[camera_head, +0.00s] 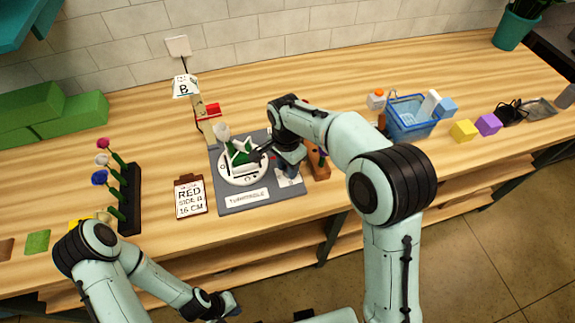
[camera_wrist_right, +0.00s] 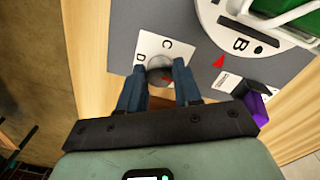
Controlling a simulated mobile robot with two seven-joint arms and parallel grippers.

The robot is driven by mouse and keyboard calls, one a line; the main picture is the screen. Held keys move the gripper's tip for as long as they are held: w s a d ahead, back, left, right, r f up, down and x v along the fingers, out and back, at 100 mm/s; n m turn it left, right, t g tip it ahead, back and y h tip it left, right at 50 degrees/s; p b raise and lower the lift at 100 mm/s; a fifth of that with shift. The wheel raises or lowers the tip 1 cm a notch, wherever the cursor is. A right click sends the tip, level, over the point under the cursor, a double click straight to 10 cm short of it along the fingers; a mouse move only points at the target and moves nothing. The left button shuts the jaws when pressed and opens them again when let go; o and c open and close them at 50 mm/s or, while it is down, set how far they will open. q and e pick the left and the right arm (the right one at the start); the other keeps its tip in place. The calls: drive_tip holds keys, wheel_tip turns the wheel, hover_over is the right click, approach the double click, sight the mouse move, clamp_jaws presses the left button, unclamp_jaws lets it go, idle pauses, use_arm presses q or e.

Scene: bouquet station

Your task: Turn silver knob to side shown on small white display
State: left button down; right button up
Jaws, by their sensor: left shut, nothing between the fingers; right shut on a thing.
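The silver knob (camera_wrist_right: 160,72) sits on a white plate (camera_wrist_right: 150,62) on the grey turntable base (camera_head: 232,202). The letters C and D show on the plate; the rest is hidden by my gripper. My right gripper (camera_wrist_right: 160,84) is shut on the knob, one blue finger on each side; in the head view its tip (camera_head: 290,170) is at the base's right side. The small white display (camera_head: 184,88) reads B. The white turntable disc (camera_wrist_right: 228,37) has a B on its rim near a red arrow (camera_wrist_right: 219,61). My left gripper (camera_head: 232,304) is shut and empty at the table's front.
A clipboard (camera_head: 190,197) reading RED, SIDE B, 16 CM lies left of the base. A black rack (camera_head: 130,205) with flowers stands further left. A green frame (camera_head: 240,152) is on the disc. A blue basket (camera_head: 410,128) and coloured blocks stand right.

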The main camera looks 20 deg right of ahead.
idle(0.4)
drive_tip(key=o, duration=1)
drive_tip(key=shift+o, duration=0.2)
drive_tip(key=shift+r, duration=0.1)
use_arm(q)
drive_tip(key=shift+w+r+p, duration=0.95)
drive_tip(key=shift+w+r, duration=0.25)
use_arm(e)
wheel_tip(320, 180, up, 13)
drive_tip(key=shift+w, duration=0.15)
use_arm(q)
drive_tip(key=shift+s, duration=0.15)
